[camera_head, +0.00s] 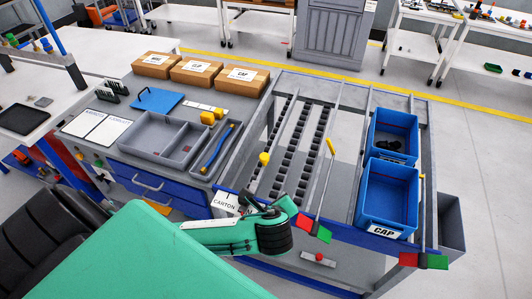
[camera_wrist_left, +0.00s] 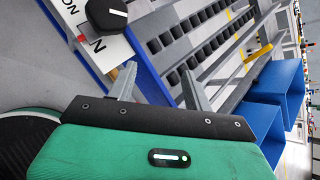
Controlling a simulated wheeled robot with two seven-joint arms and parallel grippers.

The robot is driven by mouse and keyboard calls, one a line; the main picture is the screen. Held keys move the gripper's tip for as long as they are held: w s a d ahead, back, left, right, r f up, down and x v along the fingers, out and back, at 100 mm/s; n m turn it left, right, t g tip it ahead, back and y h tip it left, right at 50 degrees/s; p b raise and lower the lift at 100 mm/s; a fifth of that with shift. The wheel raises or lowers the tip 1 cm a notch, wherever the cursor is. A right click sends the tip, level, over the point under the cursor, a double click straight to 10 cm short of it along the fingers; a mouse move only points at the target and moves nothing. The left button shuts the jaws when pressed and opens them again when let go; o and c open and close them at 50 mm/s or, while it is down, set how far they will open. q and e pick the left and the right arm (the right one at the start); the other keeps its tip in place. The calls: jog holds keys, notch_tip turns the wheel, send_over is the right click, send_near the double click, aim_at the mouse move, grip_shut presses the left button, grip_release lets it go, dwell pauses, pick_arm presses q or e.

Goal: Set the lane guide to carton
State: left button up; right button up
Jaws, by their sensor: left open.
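In the left wrist view a black knob (camera_wrist_left: 105,14) with a white pointer line sits by a white label plate (camera_wrist_left: 93,45) at the upper left. Only the letters "ON" and "N" show there. In the head view the plate reads CARTON (camera_head: 226,202), at the front left corner of the roller rack. My left gripper (camera_head: 258,204) is over the rack's front edge, just right of this plate. In the left wrist view its two fingers (camera_wrist_left: 158,85) are apart with nothing between them; the knob is beyond the left finger. I cannot tell the knob's exact setting. My right gripper is out of view.
Cardboard boxes (camera_head: 234,77) and a grey tray (camera_head: 168,137) are on the left bench.

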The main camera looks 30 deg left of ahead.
aim_at(262, 156)
pick_arm(q)
jog(key=w+a+r+m+t+y, duration=0.3)
jog(key=w+a+r+m, duration=0.1)
jog(key=a+m, duration=0.2)
jog(key=shift+g, duration=0.3)
jog(key=p+x, duration=0.1)
jog(key=x, duration=0.8)
jog(key=p+x, duration=0.1)
jog(key=x, duration=0.3)
jog(key=shift+w+d+f+p, duration=0.15)
jog(key=shift+w+f+p, duration=0.2)
grip_shut()
jog(key=shift+s+a+r, duration=0.1)
jog(key=shift+a, duration=0.25)
jog(key=a, duration=0.2)
jog(key=s+a+p, duration=0.1)
jog(key=a, duration=0.1)
jog(key=a+p, duration=0.1)
jog(key=a, duration=0.1)
jog(key=shift+s, duration=0.25)
jog(key=shift+a, duration=0.2)
jog(key=shift+d, duration=0.15)
